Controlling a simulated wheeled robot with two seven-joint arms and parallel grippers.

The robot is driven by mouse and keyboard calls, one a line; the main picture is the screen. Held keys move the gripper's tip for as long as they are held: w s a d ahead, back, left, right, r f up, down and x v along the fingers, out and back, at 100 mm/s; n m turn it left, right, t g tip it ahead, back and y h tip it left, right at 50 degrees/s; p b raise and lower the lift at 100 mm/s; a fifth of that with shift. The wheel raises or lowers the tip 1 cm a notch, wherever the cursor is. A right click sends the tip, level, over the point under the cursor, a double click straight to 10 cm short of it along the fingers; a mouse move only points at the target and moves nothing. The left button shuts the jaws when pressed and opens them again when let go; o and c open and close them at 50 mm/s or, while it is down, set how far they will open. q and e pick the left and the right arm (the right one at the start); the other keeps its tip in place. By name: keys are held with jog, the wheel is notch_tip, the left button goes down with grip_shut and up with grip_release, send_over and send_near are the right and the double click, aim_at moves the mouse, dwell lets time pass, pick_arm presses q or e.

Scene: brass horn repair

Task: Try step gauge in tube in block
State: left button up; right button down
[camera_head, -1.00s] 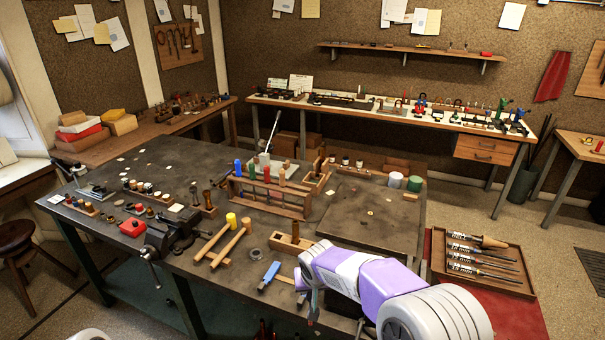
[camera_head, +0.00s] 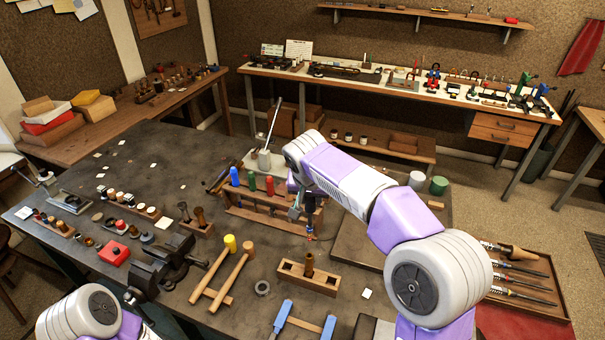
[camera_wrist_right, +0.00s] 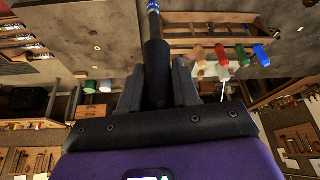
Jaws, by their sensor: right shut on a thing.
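My right gripper (camera_head: 302,193) is above the bench, in front of the tool rack. It is shut on a dark-handled tool, probably the step gauge (camera_head: 311,213), which hangs roughly upright. In the right wrist view the gripper (camera_wrist_right: 157,90) clasps its black handle (camera_wrist_right: 156,68), with a blue band and metal shaft beyond. The shaft's far end leaves that view. A wooden block (camera_head: 320,286) with a brown upright tube-like piece (camera_head: 309,264) stands below the held tool, apart from it. My left arm shows at the lower left, but its gripper is out of view.
The wooden rack (camera_head: 262,221) with blue, red and green handles stands close to my right gripper. Mallets (camera_head: 234,270), a ring (camera_head: 262,288) and a blue-ended tool (camera_head: 281,318) lie around the block. A vise (camera_head: 172,262) is at left. A tray of tools (camera_head: 530,290) is at right.

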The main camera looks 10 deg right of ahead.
aim_at(311, 219)
jog(key=shift+w+r, duration=0.1)
jog(key=shift+w, duration=0.05)
jog(key=shift+s+r, duration=0.15)
jog(key=shift+s, duration=0.4)
jog(key=shift+w+f, duration=0.1)
jog(key=shift+f, duration=0.2)
notch_tip(311, 219, down, 6)
jog(key=b, duration=0.4)
jog(key=shift+r+b, duration=0.25)
jog(key=shift+b, duration=0.1)
jog(key=shift+f+b, duration=1.25)
jog(key=shift+f, duration=0.35)
jog(key=shift+r, duration=0.25)
dwell(0.8)
jog(key=shift+r+p, duration=4.35)
jog(key=shift+r, duration=0.6)
jog(key=shift+f, duration=0.1)
